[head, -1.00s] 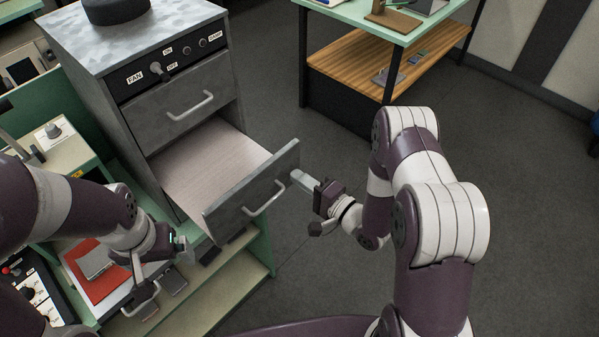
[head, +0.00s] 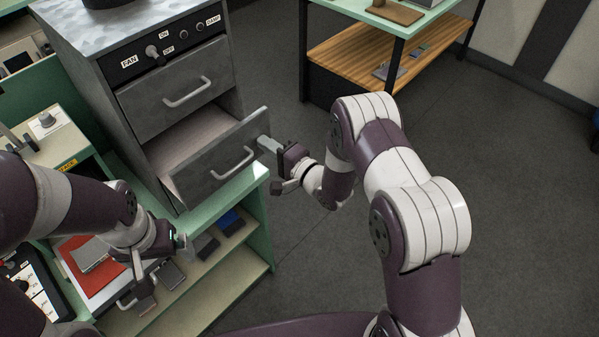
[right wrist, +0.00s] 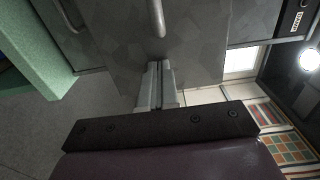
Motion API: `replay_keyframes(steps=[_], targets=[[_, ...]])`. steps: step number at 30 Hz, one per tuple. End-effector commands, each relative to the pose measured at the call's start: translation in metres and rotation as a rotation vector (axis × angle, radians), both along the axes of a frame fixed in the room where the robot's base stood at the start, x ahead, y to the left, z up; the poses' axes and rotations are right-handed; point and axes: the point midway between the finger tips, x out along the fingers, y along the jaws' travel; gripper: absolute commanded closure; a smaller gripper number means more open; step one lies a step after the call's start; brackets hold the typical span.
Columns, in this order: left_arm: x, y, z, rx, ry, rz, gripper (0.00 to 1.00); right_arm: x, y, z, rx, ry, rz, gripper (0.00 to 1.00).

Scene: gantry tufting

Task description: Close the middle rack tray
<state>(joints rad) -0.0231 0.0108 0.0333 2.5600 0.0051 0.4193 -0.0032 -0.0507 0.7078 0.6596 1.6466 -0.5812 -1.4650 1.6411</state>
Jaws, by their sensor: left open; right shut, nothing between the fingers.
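The middle rack tray (head: 218,166) is a grey drawer with a bar handle (head: 232,164), in the grey cabinet below a shut upper drawer (head: 175,92). It stands partly out, with a strip of its pale inside showing behind the front. My right gripper (head: 266,145) is shut and empty, its fingertips at the right end of the tray front. In the right wrist view its fingers (right wrist: 157,85) point at the grey front, beside the handle; I cannot tell if they touch. My left gripper (head: 182,243) is open and empty, low on the left, apart from the tray.
A green shelf unit (head: 258,215) with several small dark items stands below the tray. A red sheet (head: 95,275) lies beneath my left arm. A table with a wooden shelf (head: 345,50) stands at the back. The floor on the right is clear.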

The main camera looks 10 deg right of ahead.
Motion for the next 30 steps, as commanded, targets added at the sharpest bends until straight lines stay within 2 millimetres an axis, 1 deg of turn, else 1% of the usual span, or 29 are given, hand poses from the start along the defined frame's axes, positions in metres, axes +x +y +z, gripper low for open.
replay_keyframes(steps=[1, 3, 9, 13, 19, 30], targets=[[0.000, 0.000, -0.014, 0.000, 0.000, 0.000, 0.01, 0.012, 0.010, -0.007, 0.000, -0.006, 0.004, 1.00], [0.000, 0.000, -0.024, 0.000, 0.000, 0.000, 0.01, 0.028, 0.021, -0.007, 0.000, -0.005, 0.003, 1.00], [0.000, 0.000, -0.048, 0.000, 0.000, 0.000, 0.01, 0.066, 0.049, -0.006, 0.001, -0.004, 0.002, 1.00], [0.000, 0.000, -0.058, 0.000, 0.000, 0.000, 0.01, 0.084, 0.061, -0.005, 0.000, -0.001, 0.000, 1.00], [0.000, 0.000, -0.064, 0.000, 0.000, 0.000, 0.01, 0.097, 0.071, -0.002, -0.001, 0.000, 0.000, 1.00], [0.000, 0.000, -0.064, 0.000, 0.000, 0.000, 0.01, 0.100, 0.072, 0.002, 0.001, -0.003, 0.000, 1.00]])
